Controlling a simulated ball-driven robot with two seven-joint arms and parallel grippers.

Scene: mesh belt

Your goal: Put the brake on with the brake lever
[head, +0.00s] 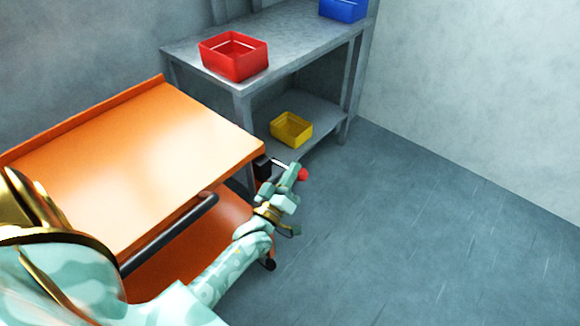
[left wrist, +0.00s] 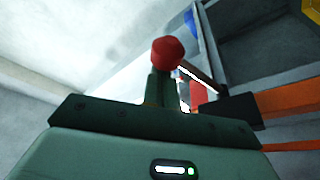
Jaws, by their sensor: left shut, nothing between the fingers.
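The brake lever has a red knob (head: 303,174) on a thin pale metal rod (head: 281,162), which comes out of a black bracket (head: 262,168) at the cart's right corner. My left gripper (head: 293,172) is shut and empty, close beside the knob on its left in the head view. In the left wrist view the red knob (left wrist: 167,52) sits at the tips of my fingers, and the rod runs down right to the black bracket (left wrist: 232,110). I cannot tell if the fingers touch the knob. My right gripper is out of view.
The orange cart (head: 150,150) has a black push handle (head: 170,235) along its near side. A grey shelf (head: 290,50) behind it holds a red bin (head: 234,70), a blue bin (head: 342,10) and a yellow bin (head: 291,130). The floor to the right is clear.

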